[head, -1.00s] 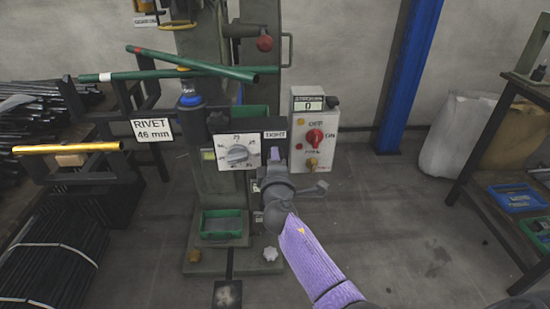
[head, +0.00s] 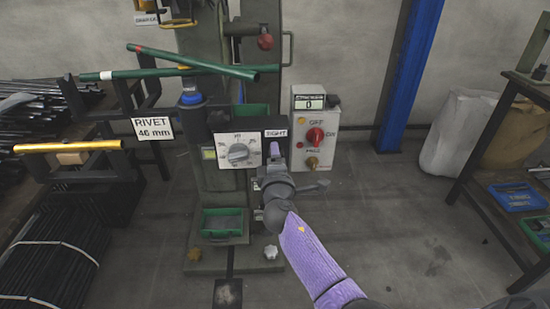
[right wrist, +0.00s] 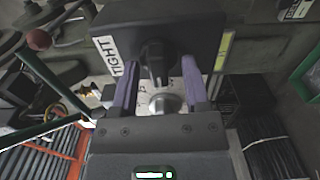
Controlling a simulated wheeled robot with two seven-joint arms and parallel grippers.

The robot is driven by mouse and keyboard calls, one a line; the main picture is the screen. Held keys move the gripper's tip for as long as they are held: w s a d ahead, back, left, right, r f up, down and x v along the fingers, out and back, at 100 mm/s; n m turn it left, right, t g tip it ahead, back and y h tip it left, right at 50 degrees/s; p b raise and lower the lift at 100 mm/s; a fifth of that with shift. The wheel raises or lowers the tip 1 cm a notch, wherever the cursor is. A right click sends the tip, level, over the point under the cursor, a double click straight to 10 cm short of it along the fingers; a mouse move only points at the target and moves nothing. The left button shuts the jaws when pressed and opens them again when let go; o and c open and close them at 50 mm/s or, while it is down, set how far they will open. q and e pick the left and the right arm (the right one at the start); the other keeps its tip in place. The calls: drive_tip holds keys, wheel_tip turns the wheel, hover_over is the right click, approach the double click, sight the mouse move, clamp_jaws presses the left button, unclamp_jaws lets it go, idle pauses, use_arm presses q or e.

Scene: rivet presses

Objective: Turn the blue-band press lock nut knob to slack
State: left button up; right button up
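The press (head: 215,185) with a blue band (head: 191,99) stands in the middle of the head view. A black box marked TIGHT (head: 275,134) is on its front, also in the right wrist view (right wrist: 185,35). Under the box the black lock nut knob (right wrist: 155,62) shows in the right wrist view; in the head view my gripper hides it. My right gripper (head: 271,149) is at the box. Its purple fingers (right wrist: 159,72) stand open on either side of the knob, with visible gaps. My left gripper is not in view.
A dial plate with a grey knob (head: 238,153) is just left of the box. A control box with a red switch (head: 315,135) is close on the right. A green bin (head: 222,224) sits below. A rack with a RIVET 46 mm sign (head: 153,128) stands left.

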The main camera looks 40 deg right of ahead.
drive_tip(key=shift+s, duration=0.1)
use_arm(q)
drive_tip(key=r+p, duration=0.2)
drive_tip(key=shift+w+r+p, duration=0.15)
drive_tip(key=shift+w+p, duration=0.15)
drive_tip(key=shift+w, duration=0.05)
use_arm(e)
drive_tip(key=v, duration=0.9)
drive_tip(key=shift+s+a, duration=0.2)
drive_tip(key=shift+s, duration=0.15)
drive_tip(key=shift+f, duration=0.1)
